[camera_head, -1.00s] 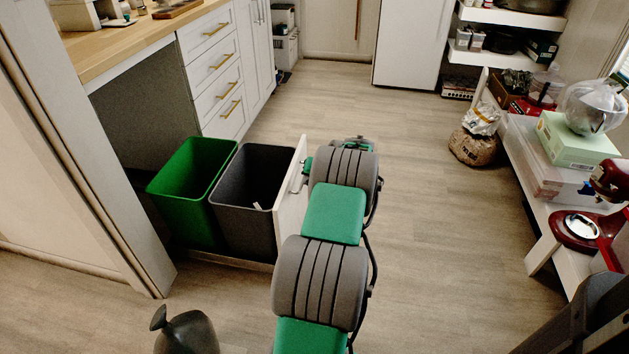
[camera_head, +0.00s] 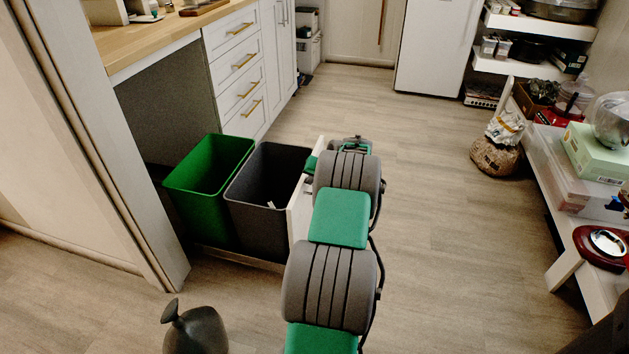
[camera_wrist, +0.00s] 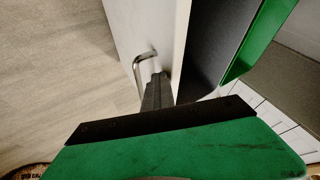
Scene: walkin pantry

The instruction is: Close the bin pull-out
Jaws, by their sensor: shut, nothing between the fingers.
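The bin pull-out stands open from under the wooden counter. It holds a green bin (camera_head: 205,195) and a dark grey bin (camera_head: 262,200) behind a white front panel (camera_head: 300,205). In the wrist view the panel (camera_wrist: 148,25) carries a metal bar handle (camera_wrist: 138,72) on its outer face, with the grey bin (camera_wrist: 218,45) and green bin (camera_wrist: 265,40) on its other side. My gripper (camera_wrist: 158,82) is shut and empty, its fingertips at the panel's outer face beside the handle. I cannot tell whether they touch. In the head view my arm hides the fingertips and part of the panel.
A dark rounded vessel (camera_head: 195,330) stands on the floor at the lower left, near the wall end (camera_head: 165,270). A sack (camera_head: 497,155) and a low white shelf (camera_head: 565,265) line the right. The floor (camera_head: 440,230) between is clear.

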